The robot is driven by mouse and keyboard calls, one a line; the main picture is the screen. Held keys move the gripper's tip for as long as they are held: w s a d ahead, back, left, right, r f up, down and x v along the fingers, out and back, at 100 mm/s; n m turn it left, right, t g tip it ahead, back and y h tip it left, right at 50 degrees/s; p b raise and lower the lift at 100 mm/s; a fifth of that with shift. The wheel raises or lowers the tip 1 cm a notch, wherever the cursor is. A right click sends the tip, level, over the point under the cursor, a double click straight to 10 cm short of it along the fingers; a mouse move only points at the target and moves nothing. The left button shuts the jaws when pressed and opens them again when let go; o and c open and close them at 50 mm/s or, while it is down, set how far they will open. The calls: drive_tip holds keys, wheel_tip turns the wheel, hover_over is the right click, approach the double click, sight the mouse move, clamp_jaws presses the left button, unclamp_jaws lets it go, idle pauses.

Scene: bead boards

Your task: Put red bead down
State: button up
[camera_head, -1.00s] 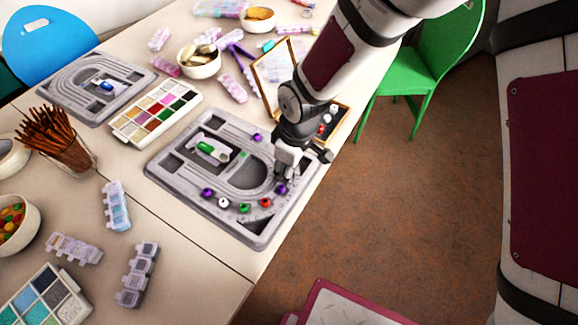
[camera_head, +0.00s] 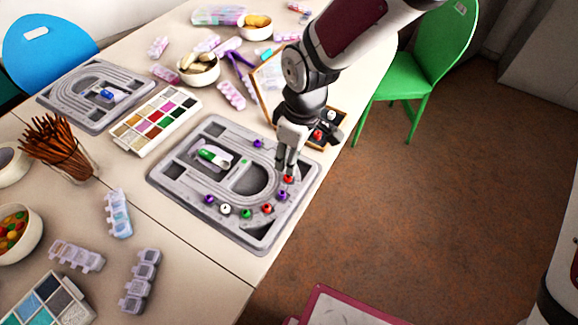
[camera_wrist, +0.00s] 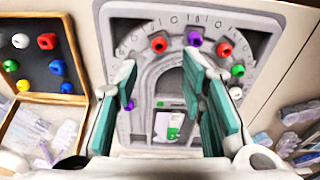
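The red bead (camera_head: 288,179) rests on the grey bead board (camera_head: 176,181), in the curved groove near the board's right edge. In the wrist view the red bead (camera_wrist: 158,45) sits between a purple bead (camera_wrist: 195,38) and another purple bead (camera_wrist: 128,105) farther along the curve. A second red bead (camera_head: 266,208) lies past the nearer purple bead (camera_head: 282,195). My gripper (camera_head: 287,170) is just above the red bead in the head view. The wrist view shows its fingers (camera_wrist: 162,75) spread wide with nothing between them.
Green (camera_head: 246,213), white (camera_head: 225,208) and purple (camera_head: 208,199) beads continue along the groove. A wood-framed dark tray (camera_wrist: 71,99) with several loose beads lies beside the board. A palette box (camera_head: 156,121) and a second board (camera_head: 60,99) stand left.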

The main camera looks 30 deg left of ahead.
drive_tip(key=shift+d+r, duration=0.15)
drive_tip(key=shift+r, duration=0.9)
drive_tip(key=shift+d+r, duration=0.1)
drive_tip(key=shift+r, duration=0.95)
drive_tip(key=d+r+m+t+h, duration=0.1)
drive_tip(key=d+r+m, duration=0.3)
drive_tip(key=d+r, duration=0.5)
drive_tip(key=d+r+m+t+h, duration=0.1)
drive_tip(key=d+r+m, duration=0.3)
drive_tip(key=d, duration=0.8)
drive_tip(key=s+d+r+m, duration=0.2)
drive_tip(key=s+d+m, duration=0.3)
drive_tip(key=s+d, duration=0.2)
drive_tip(key=s+d+r+m, duration=0.2)
drive_tip(key=s+d+m, duration=0.2)
drive_tip(key=s+d, duration=0.3)
drive_tip(key=shift+s+d+r+m+t+y, duration=0.3)
drive_tip(key=shift+s+d+r+m+t, duration=0.1)
drive_tip(key=shift+d, duration=0.25)
drive_tip(key=shift+w+r, duration=0.1)
